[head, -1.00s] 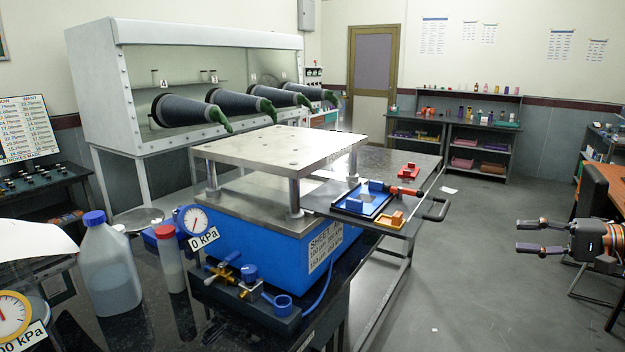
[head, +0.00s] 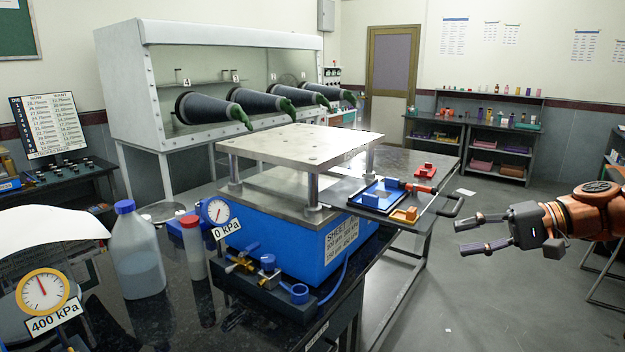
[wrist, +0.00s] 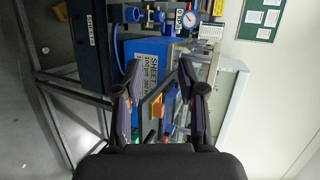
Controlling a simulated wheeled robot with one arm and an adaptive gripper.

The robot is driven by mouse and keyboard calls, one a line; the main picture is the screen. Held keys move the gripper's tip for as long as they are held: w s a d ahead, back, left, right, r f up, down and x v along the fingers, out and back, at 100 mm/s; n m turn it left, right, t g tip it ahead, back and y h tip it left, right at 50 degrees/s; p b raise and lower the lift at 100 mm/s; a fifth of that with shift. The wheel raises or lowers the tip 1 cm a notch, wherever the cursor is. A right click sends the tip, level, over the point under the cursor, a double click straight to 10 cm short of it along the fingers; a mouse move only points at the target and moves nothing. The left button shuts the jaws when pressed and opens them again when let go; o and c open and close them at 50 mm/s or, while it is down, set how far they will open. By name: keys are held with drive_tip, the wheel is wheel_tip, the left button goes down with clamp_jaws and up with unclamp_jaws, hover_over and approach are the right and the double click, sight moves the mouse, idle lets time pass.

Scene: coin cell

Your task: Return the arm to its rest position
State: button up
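My gripper (head: 470,234) is at the right in the head view, held in the air over the floor to the right of the bench. Its two fingers are spread apart with nothing between them. In the wrist view my gripper (wrist: 157,85) also shows open, with the blue press and its tray beyond the fingers. My orange arm reaches in from the right edge in the head view.
The blue press (head: 290,245) stands on the dark bench, with a blue tray (head: 382,196) on a handled plate at its right. A white bottle (head: 137,255) and pressure gauge (head: 43,292) are at left. The glovebox (head: 215,90) is behind. Floor around my gripper is clear.

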drive_tip(key=s+a+f+n+g+h, duration=0.2)
drive_tip(key=s+a+f+g+h, duration=0.15)
drive_tip(key=s+a, duration=0.45)
drive_tip(key=s+a+f+n+g+h, duration=0.15)
drive_tip(key=s+a+f, duration=0.25)
drive_tip(key=s+a, duration=0.45)
drive_tip(key=s+d+f+h, duration=0.2)
drive_tip(key=s+f+h, duration=0.2)
drive_tip(key=s+f, duration=0.2)
drive_tip(key=s+d+f+g+h, duration=0.1)
drive_tip(key=s+d+f+h, duration=0.2)
drive_tip(key=s+f, duration=0.4)
drive_tip(key=s+h, duration=0.1)
drive_tip(key=s, duration=0.1)
drive_tip(key=shift+s+f, duration=0.2)
drive_tip(key=shift+s, duration=0.15)
drive_tip(key=shift+o, duration=0.2)
drive_tip(key=shift+w+n, duration=0.1)
drive_tip(key=shift+n, duration=0.15)
